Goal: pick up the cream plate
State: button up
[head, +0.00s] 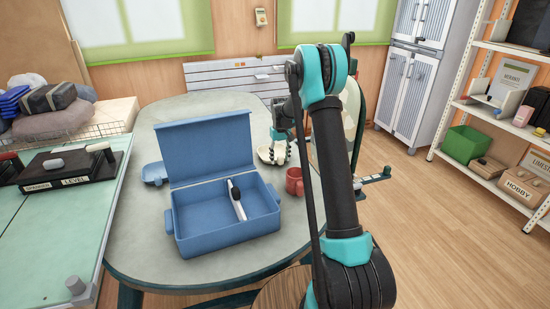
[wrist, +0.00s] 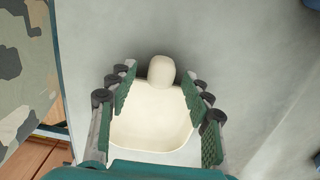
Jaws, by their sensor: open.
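The cream plate (wrist: 150,122) lies on the grey table and looks squarish with rounded corners. A rounded cream lump (wrist: 161,72) sits at its far edge; I cannot tell whether it is part of the plate. My gripper (wrist: 157,88) is open, with its two green-padded fingers over the left and right sides of the plate. I cannot tell whether the pads touch it. In the head view the plate (head: 264,156) is small and partly hidden behind my gripper (head: 277,150), whose fingers point down at it.
An open blue crate (head: 217,228) with a divider stands left of my gripper on the grey table (head: 135,240). A red mug (head: 295,181) stands close by on the near side. A small blue container (head: 154,173) is behind the crate's left.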

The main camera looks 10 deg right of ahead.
grip_shut()
dwell(0.3)
jog(key=shift+r, duration=0.1)
notch_tip(320, 180, up, 20)
dwell(0.7)
